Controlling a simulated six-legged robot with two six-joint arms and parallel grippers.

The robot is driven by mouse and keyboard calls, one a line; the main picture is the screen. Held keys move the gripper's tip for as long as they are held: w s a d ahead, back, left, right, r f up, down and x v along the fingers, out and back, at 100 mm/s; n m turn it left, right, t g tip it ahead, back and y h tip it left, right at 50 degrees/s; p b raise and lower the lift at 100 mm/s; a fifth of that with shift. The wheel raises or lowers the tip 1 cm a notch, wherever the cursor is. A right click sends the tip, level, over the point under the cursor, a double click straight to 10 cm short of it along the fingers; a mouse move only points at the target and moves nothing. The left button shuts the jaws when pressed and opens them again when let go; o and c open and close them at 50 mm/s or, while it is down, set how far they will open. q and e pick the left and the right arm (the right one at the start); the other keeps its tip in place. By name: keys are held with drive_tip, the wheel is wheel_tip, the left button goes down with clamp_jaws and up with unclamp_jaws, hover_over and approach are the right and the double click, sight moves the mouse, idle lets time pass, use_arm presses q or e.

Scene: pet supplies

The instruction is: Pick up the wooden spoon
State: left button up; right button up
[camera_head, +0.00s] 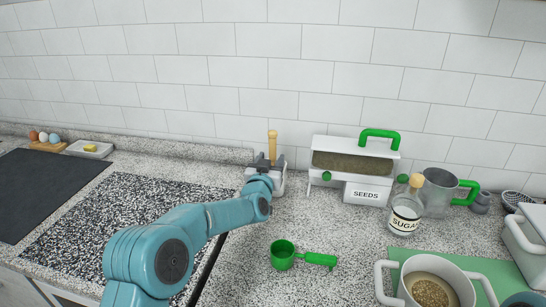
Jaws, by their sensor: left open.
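The wooden spoon (272,145) shows as a pale upright handle, its lower part hidden behind my left gripper (268,160). My left gripper is open, its dark fingers right in front of the handle. I cannot tell whether they touch it. A whitish holder (283,182) shows partly behind my gripper, at the spoon's lower end. My right gripper is not in view.
A white seed dispenser labelled SEEDS (345,190) stands close on the right. A sugar jar (404,216), a metal mug (437,192) and a white pot (385,280) are further right. A green scoop (283,255) lies in front on the speckled counter.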

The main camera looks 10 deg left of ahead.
sight(272, 153)
use_arm(q)
drive_tip(key=shift+w+a+p, duration=0.15)
drive_tip(key=shift+w+p, duration=0.4)
drive_tip(key=shift+w, duration=0.75)
drive_tip(key=shift+w+a+p, duration=0.1)
drive_tip(key=shift+w+p, duration=0.45)
drive_tip(key=shift+w, duration=0.7)
clamp_jaws()
